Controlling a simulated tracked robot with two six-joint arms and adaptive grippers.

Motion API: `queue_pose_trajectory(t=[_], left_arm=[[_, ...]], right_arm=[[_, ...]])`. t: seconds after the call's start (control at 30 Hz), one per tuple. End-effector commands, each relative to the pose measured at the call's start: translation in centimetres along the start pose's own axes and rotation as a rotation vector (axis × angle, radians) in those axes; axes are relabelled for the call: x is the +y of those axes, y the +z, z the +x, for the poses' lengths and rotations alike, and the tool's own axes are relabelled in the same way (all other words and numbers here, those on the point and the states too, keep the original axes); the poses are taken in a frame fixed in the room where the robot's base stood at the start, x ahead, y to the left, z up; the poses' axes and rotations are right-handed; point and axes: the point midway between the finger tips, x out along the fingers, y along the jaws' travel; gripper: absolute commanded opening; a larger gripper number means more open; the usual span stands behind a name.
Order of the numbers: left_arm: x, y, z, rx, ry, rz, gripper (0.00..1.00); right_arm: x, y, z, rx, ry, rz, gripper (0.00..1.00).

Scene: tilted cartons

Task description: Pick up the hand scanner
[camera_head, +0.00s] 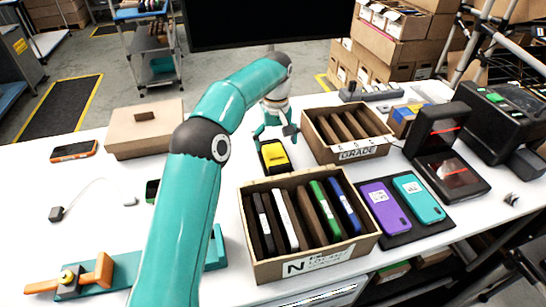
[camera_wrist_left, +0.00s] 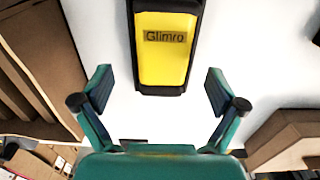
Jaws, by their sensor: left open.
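A yellow-and-black handheld device (camera_head: 274,157), which I take to be the hand scanner, lies on the white table between the two cardboard boxes. In the left wrist view its yellow face (camera_wrist_left: 165,50) reads "Glimro", and its top end is cut off by the frame. My left gripper (camera_head: 276,136) is just behind and above the device in the head view. In the left wrist view its two fingers (camera_wrist_left: 160,85) are spread wide, with the device's near end ahead of and between them. Nothing is held. My right gripper is not in view.
An open carton (camera_head: 310,262) of upright phones stands in front, and a divided carton (camera_head: 362,155) stands behind right. Phones lie on a dark mat (camera_head: 408,230). Black units with red lines (camera_head: 452,177) are farther right. A closed carton (camera_head: 146,146) is left; bare table lies around the device.

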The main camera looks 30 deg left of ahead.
Motion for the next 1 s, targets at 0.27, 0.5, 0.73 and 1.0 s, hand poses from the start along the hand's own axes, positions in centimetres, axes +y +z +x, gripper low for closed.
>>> queue_pose_trajectory(t=[0.27, 0.5, 0.73, 1.0], left_arm=[[-0.3, 0.0, 3.6, -0.002, -0.001, 0.001, 0.96], [-0.3, -0.1, 3.9, -0.001, 0.000, 0.000, 0.96], [-0.3, -0.1, 3.9, -0.001, 0.000, 0.000, 0.62], [-0.4, -0.1, 3.8, 0.000, 0.000, -0.001, 0.38]], right_arm=[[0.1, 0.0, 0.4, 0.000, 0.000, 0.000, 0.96], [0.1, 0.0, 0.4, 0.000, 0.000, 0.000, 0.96], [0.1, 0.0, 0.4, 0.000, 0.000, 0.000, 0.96], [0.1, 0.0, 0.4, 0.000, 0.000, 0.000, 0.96]])
